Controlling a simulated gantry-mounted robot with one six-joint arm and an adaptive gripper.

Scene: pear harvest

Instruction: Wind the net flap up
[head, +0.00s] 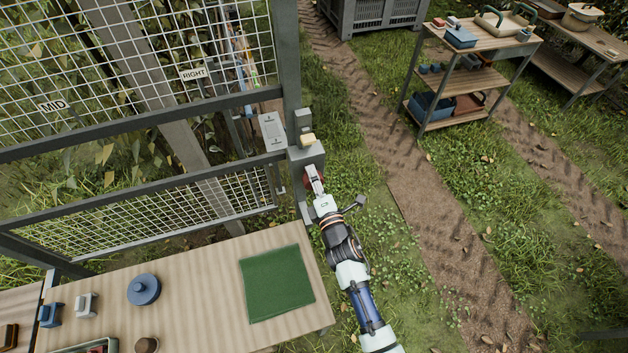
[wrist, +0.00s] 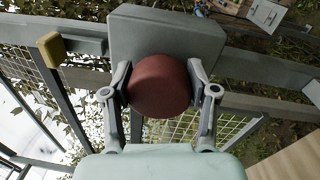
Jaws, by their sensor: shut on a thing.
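A grey box (wrist: 165,32) sits on the frame post, with a round dark red knob (wrist: 158,86) on its face. My gripper (wrist: 160,92) is shut on the red knob, one finger on each side of it. In the head view my gripper (head: 315,185) reaches the post, and only a little of the red knob shows beside the fingers. The net panel (head: 150,210) is a wire mesh in a grey frame, left of the post. A gap with leaves lies between it and the upper mesh.
A pale yellow block (head: 307,139) sticks out from the post just above my gripper. A wooden table (head: 200,275) with a green mat (head: 276,284) stands below left. A shelf cart (head: 470,75) stands at upper right. Grass right of my arm is open.

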